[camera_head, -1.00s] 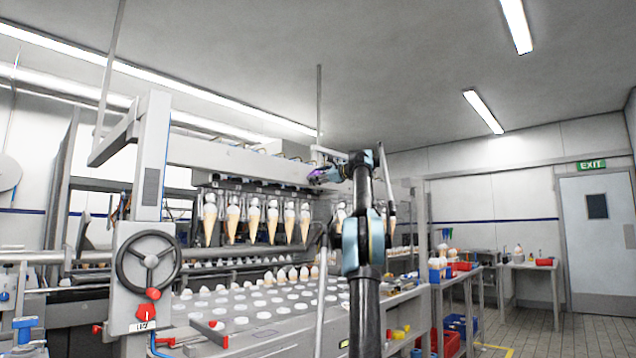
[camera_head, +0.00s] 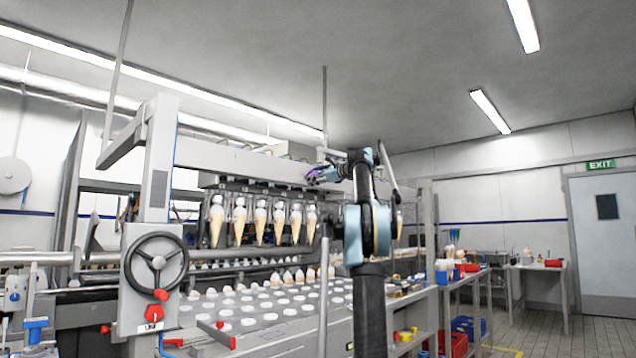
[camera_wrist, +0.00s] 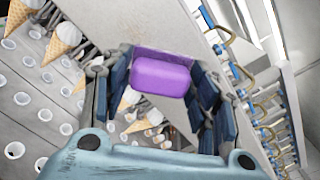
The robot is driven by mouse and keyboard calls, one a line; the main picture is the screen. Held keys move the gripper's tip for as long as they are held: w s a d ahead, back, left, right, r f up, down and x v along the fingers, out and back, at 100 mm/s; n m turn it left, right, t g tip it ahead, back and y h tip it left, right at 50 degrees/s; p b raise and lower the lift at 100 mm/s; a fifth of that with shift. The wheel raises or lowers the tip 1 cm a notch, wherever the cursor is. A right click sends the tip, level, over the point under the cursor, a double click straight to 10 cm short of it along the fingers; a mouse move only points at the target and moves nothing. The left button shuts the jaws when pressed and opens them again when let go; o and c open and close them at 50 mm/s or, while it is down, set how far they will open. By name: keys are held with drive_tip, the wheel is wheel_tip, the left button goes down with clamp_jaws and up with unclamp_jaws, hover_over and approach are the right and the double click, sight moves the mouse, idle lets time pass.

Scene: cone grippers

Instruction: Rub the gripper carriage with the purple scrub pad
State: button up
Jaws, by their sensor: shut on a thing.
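The purple scrub pad (camera_wrist: 160,73) is a rounded block held between the dark blue fingers of my gripper (camera_wrist: 162,92) in the wrist view. In the head view my gripper (camera_head: 318,177) is raised at the right part of the gripper carriage (camera_head: 245,165), a long grey beam above a row of hanging cones. The pad shows there only as a small purple patch. In the wrist view the carriage's grey face (camera_wrist: 165,25) lies behind the pad, with a faint brownish mark beside the left fingers. I cannot tell whether the pad touches it.
Hanging cones (camera_head: 260,222) line the carriage's underside. Below is a conveyor plate (camera_head: 250,310) with rows of white-rimmed holes. A handwheel (camera_head: 155,262) stands at left and a thin vertical pole (camera_head: 325,110) near my arm. Blue-capped fittings and brass loops (camera_wrist: 240,75) lie right of the pad.

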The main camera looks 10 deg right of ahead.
sight(299, 175)
drive_tip(key=shift+s+a, duration=0.65)
drive_tip(key=shift+a, duration=0.3)
drive_tip(key=shift+s+a, duration=0.7)
drive_tip(key=shift+a, duration=0.3)
drive_tip(key=shift+s+a, duration=0.65)
drive_tip(key=shift+a, duration=0.3)
drive_tip(key=shift+s, duration=0.1)
drive_tip(key=shift+v, duration=2.9)
drive_tip(key=shift+d, duration=0.15)
drive_tip(key=shift+v, duration=1.4)
